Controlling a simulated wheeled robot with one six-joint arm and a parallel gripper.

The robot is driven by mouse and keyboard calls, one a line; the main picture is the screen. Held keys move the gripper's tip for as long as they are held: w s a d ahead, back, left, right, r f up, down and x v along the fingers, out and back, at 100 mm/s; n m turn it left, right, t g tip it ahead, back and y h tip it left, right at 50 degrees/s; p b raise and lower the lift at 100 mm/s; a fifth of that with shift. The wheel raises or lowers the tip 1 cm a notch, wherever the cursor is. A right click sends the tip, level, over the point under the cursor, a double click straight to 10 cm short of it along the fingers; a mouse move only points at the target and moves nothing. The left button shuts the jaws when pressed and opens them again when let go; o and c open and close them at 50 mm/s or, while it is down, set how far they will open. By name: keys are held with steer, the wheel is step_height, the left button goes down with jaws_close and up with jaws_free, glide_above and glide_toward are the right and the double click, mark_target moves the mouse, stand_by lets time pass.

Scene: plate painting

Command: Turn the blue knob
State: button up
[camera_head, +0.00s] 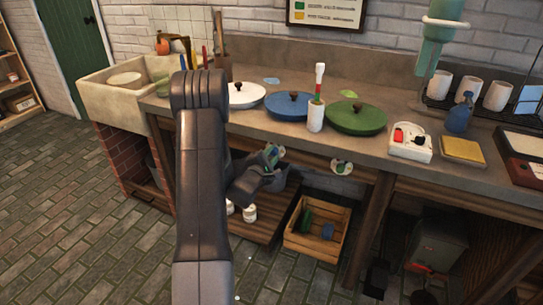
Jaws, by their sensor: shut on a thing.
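The blue turntable disc (291,104) lies on the counter between a white disc (239,95) and a green disc (356,117). My gripper (272,157) is at the counter's front, below the blue disc, shut at a pale knob plate (281,151). The jaws cover the blue knob almost wholly, so its turn angle cannot be told. A similar pale plate with a green knob (341,167) shows to the right, apart from my gripper.
A white holder with a brush (315,113) stands between the blue and green discs. A red-and-white device (410,142) and a yellow sponge (462,150) lie to the right. A wooden crate (317,228) and white jars (250,213) sit below. The sink (118,91) is left.

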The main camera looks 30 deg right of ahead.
steer(key=o, duration=1)
steer(key=shift+a, duration=0.1)
steer(key=v, duration=1.3)
steer(key=shift+s+a, duration=0.2)
steer(key=shift+a, duration=0.1)
steer(key=x, duration=1.4)
steer(key=shift+s, duration=0.1)
steer(key=shift+a, duration=0.1)
